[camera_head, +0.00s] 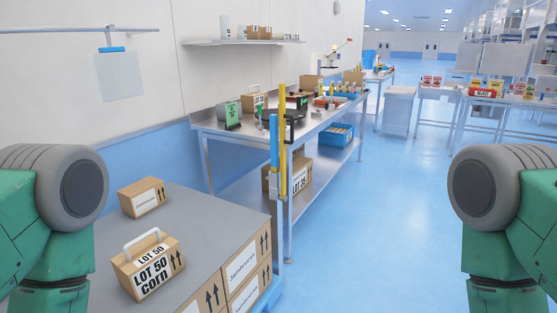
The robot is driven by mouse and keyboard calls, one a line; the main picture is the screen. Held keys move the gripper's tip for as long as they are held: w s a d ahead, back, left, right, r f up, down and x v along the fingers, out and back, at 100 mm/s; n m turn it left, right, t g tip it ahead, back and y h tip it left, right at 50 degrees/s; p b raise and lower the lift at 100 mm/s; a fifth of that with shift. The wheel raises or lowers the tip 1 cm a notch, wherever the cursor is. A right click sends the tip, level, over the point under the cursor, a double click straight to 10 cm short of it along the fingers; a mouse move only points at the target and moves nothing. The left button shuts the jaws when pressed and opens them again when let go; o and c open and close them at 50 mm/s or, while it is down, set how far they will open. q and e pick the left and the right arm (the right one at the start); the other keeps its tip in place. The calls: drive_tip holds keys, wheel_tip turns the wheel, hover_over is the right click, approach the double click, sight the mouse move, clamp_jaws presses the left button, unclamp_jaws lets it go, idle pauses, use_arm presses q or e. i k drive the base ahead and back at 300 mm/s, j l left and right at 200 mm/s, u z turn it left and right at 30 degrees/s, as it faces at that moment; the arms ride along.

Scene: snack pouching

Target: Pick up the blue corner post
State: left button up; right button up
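The blue corner post (274,142) stands upright at the near corner of the long metal workbench (250,132), right of the picture's middle left. A taller yellow post (282,112) stands close beside it on the right. Whether the two posts touch I cannot tell. Both of my grippers are outside the view; only upper parts of my green arms show at the left and right edges. Nothing of mine is near the post.
A grey-topped stack of cartons (112,240) stands in front of the post, with a handled LOT 50 corn box (148,266) and a small carton (142,197) on top. The blue floor (370,230) to the right of the bench is clear. A wall shelf (244,42) hangs behind.

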sight(274, 124)
drive_tip(key=i+l+z, duration=0.15)
drive_tip(key=i, duration=0.75)
